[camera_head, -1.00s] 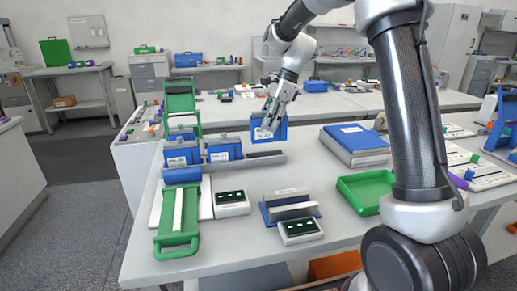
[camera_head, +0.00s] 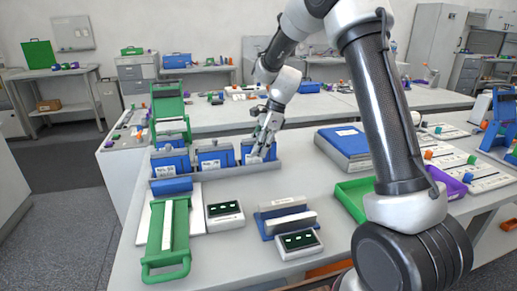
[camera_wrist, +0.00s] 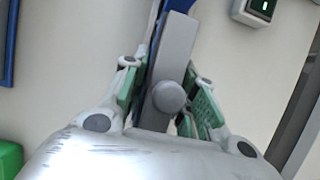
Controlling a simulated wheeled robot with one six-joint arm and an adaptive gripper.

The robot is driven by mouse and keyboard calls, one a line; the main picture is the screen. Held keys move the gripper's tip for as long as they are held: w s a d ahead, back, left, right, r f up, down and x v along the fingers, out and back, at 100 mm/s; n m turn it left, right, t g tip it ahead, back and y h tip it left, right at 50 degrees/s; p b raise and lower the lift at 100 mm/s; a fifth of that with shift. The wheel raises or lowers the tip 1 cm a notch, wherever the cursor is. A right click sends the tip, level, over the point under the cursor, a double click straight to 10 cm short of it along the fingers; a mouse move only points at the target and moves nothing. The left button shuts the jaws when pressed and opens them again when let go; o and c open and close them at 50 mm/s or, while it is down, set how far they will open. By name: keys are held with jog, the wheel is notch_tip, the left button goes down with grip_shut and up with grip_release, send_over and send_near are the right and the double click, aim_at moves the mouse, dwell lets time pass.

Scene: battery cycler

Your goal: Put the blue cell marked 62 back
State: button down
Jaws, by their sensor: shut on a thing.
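A blue cell (camera_head: 247,147) with a white label is held by my gripper (camera_head: 263,144). It stands upright at the right end of the grey rack (camera_head: 240,172), in line with two other blue cells there. The cell seems to sit in the right slot, but the arm hides part of it and its bottom edge. The labels are too small to read. In the wrist view my gripper (camera_wrist: 170,100) has its green-padded fingers closed on both sides of a grey bar with a round knob, the cell's top, with blue beside it.
Two meters (camera_head: 225,213) (camera_head: 300,243) sit in front. A thick blue binder (camera_head: 345,142) and a green tray (camera_head: 352,195) lie to the right.

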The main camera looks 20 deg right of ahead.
jog(key=shift+f, duration=0.15)
jog(key=c, duration=1.1)
grip_release()
jog(key=shift+f, duration=0.15)
